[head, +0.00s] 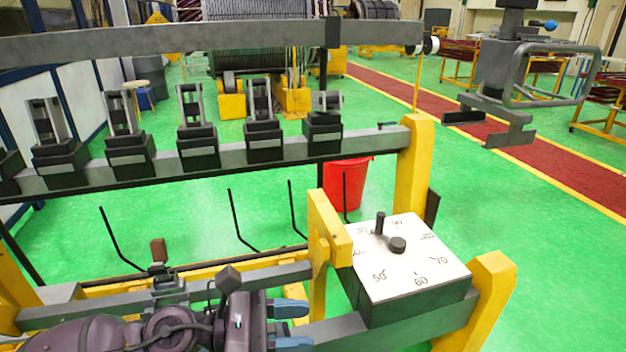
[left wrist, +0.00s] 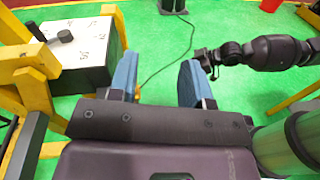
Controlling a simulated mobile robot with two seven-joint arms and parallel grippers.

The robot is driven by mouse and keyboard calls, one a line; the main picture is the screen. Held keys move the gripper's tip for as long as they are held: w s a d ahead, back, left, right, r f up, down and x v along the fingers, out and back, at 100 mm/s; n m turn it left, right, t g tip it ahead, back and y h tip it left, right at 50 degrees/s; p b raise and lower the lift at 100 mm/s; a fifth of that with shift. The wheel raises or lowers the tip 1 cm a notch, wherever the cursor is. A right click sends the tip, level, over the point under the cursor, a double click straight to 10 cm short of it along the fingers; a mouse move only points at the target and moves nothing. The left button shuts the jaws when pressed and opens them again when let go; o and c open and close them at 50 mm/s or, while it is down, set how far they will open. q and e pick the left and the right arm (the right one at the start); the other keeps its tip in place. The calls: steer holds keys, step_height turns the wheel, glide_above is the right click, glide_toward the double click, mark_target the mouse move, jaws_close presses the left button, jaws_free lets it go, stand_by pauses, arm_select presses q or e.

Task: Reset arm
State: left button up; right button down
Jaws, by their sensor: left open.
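My left gripper (head: 292,326) comes in low at the left in the head view, with its blue fingertips pointing right. The fingers stand apart with nothing between them, as the left wrist view (left wrist: 158,80) also shows. The gripper is left of and below the white-topped dial box (head: 415,262) and apart from it. The dial box, with printed numbers, a black knob and an upright pin, also shows at the upper left in the left wrist view (left wrist: 80,52). No right gripper can be made out.
A grey rail (head: 365,140) with several black clamps crosses behind the gripper. Yellow posts (head: 414,165) stand beside the dial box. A red bucket (head: 345,185) stands on the green floor beyond. A grey part with a looped handle (head: 505,80) is at the upper right.

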arm_select(q)
steer(key=w+a+r+n+t+y, duration=0.2)
steer(key=a+n+t, duration=0.1)
steer(key=n+t, duration=0.55)
steer(key=w+a+r+n+t+y, duration=0.1)
steer(key=w+a+r+n+t, duration=0.15)
steer(key=n+t, duration=0.65)
steer(key=w+a+f+n+g+y, duration=0.1)
steer(key=a+f+n+y, duration=0.1)
steer(key=a+n+y, duration=0.5)
steer(key=a+f+n+g+y, duration=0.1)
steer(key=a+f+n+y, duration=0.2)
steer(key=n, duration=0.8)
steer(key=s+a+f+n+g+y, duration=0.6)
steer(key=s+a+f+n+g, duration=0.15)
steer(key=f+n, duration=0.35)
steer(key=s+a+f+n+g+h, duration=0.1)
steer(key=s+f+n+g, duration=0.25)
steer(key=s, duration=0.25)
steer(key=s+a+f+n+g, duration=0.1)
steer(key=s+f+n+g, duration=0.2)
steer(key=s, duration=0.4)
steer(key=w+f+t, duration=0.7)
steer(key=f, duration=0.3)
steer(key=shift+w+f+t+h+b, duration=0.15)
steer(key=shift+w+t+h+b, duration=0.15)
steer(key=shift+t, duration=0.05)
steer(key=shift+a, duration=0.1)
